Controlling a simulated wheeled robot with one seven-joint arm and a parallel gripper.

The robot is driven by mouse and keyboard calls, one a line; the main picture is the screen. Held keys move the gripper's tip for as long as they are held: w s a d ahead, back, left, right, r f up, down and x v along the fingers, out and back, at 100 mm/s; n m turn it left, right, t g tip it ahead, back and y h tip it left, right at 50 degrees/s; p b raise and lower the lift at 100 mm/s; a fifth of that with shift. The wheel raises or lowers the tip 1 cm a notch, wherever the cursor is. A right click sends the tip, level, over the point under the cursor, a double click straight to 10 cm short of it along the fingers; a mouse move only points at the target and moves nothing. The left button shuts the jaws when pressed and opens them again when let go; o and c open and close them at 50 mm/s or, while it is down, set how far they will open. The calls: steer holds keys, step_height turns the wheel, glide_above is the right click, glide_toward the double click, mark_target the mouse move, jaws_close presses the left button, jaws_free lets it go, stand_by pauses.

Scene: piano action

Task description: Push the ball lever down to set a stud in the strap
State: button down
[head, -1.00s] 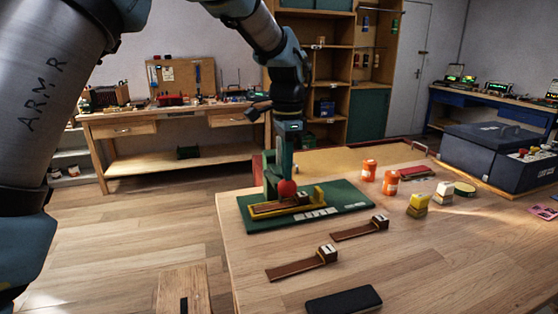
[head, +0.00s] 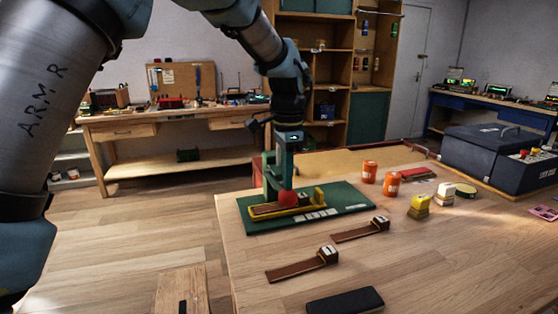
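A green press stands on a green base board (head: 350,200) near the left end of the wooden table. The lever's red ball (head: 287,199) is low, just above the yellow fixture (head: 318,197). A brown strap (head: 265,210) lies in the fixture beneath it. My gripper (head: 286,186) points straight down at the ball from above, and its tip appears to touch it. The fingers are small and overlap the green press, so I cannot tell whether they are open or shut. The stud is too small to make out.
A black pad (head: 344,300) lies at the front edge.

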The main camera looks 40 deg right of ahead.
steer(key=shift+f, duration=0.15)
steer(key=shift+s+f+b, duration=0.2)
steer(key=shift+f+b, duration=0.25)
steer(key=shift+f, duration=0.45)
steer(key=shift+f, duration=0.4)
step_height(320, 180, up, 15)
steer(key=p, duration=1.1)
steer(key=shift+p, duration=0.35)
stand_by(0.4)
stand_by(0.4)
